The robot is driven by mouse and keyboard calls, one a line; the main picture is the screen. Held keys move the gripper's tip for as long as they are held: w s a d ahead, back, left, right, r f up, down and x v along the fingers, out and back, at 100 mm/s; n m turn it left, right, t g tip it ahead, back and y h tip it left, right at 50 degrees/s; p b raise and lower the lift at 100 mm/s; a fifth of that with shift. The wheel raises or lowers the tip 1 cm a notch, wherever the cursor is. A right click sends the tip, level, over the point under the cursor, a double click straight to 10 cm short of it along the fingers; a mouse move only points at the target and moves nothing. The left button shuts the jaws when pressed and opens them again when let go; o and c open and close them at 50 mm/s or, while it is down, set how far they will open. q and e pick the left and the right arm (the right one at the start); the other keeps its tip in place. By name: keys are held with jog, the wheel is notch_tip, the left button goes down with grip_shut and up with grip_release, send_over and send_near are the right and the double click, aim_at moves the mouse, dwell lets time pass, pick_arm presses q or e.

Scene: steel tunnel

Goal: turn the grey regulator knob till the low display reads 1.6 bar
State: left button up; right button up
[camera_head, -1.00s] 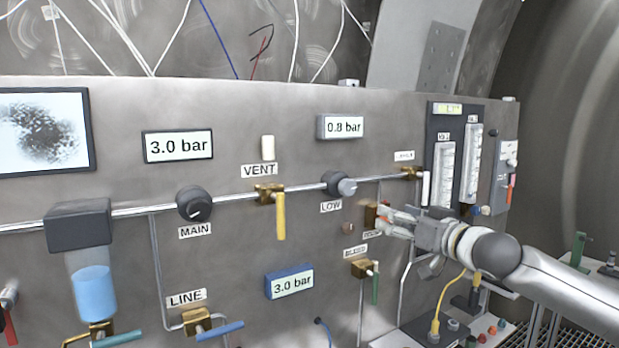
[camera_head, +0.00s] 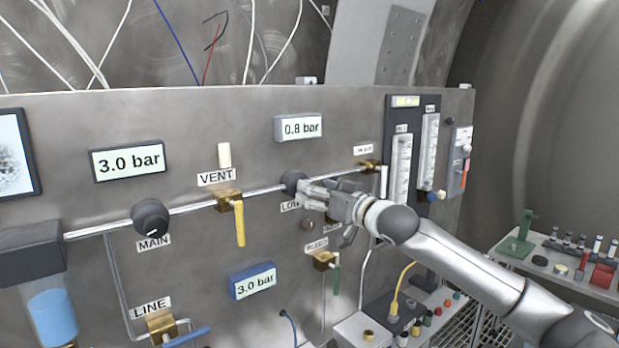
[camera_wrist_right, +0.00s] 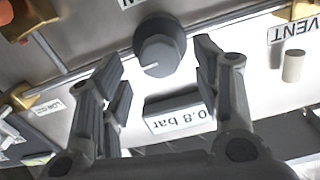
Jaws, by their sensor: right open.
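The grey LOW regulator knob (camera_head: 293,183) sits on the panel's pipe, partly hidden by my right gripper in the head view. In the right wrist view the whole knob (camera_wrist_right: 158,54) shows, with a white mark on its grey face. The low display (camera_head: 299,127) above it reads 0.8 bar; it shows upside down in the wrist view (camera_wrist_right: 180,112). My right gripper (camera_head: 312,192) is at the knob's right side in the head view. In the wrist view its fingers (camera_wrist_right: 160,62) are open, one on each side of the knob, with gaps visible. My left gripper is not in view.
The yellow VENT handle (camera_head: 239,222) hangs left of the knob. The MAIN knob (camera_head: 150,217) is farther left, below a display (camera_head: 127,161) reading 3.0 bar. A blue display (camera_head: 253,282) below also reads 3.0 bar. A green-handled valve (camera_head: 326,261) lies under my right gripper.

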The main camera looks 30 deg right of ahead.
jog(key=w+p, duration=0.1)
jog(key=w, duration=0.2)
jog(key=shift+w+a, duration=0.1)
jog(key=c, duration=1)
jog(key=shift+c, duration=0.2)
